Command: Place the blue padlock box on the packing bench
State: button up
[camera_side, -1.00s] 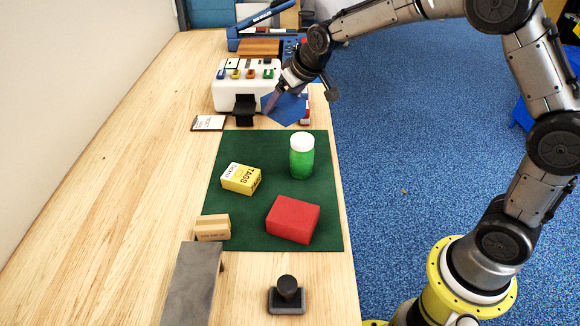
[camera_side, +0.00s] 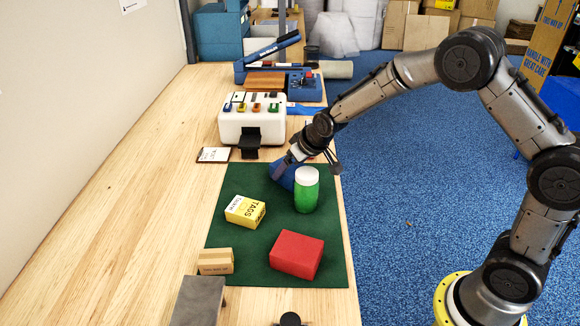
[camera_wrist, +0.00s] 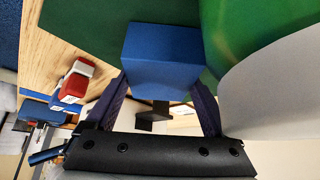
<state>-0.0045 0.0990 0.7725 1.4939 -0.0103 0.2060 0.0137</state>
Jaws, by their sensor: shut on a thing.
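The blue padlock box (camera_side: 283,174) is in my gripper (camera_side: 287,163), over the far part of the green mat in the side view, partly hidden behind the green jar. In the wrist view the box (camera_wrist: 160,58) sits between the two fingers (camera_wrist: 158,98), one on each side. I cannot tell whether its underside touches the mat. The packing bench (camera_side: 150,190) is the long pale wooden top, with the green mat (camera_side: 232,262) lying on it.
The white-lidded green jar (camera_side: 306,195) stands close in front of the box. A yellow tags box (camera_side: 245,211), a red box (camera_side: 297,254) and a small carton (camera_side: 215,261) are nearer. A white label machine (camera_side: 238,130) stands behind. The bench's left side is clear.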

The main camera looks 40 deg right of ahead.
jog(key=shift+f, duration=0.1)
jog(key=o, duration=1.4)
jog(key=shift+r, duration=0.2)
jog(key=s+r, duration=1.8)
jog(key=s, duration=0.4)
jog(key=s+f+g, duration=0.1)
jog(key=s+f, duration=0.1)
jog(key=s, duration=1.1)
jog(key=shift+s, duration=0.4)
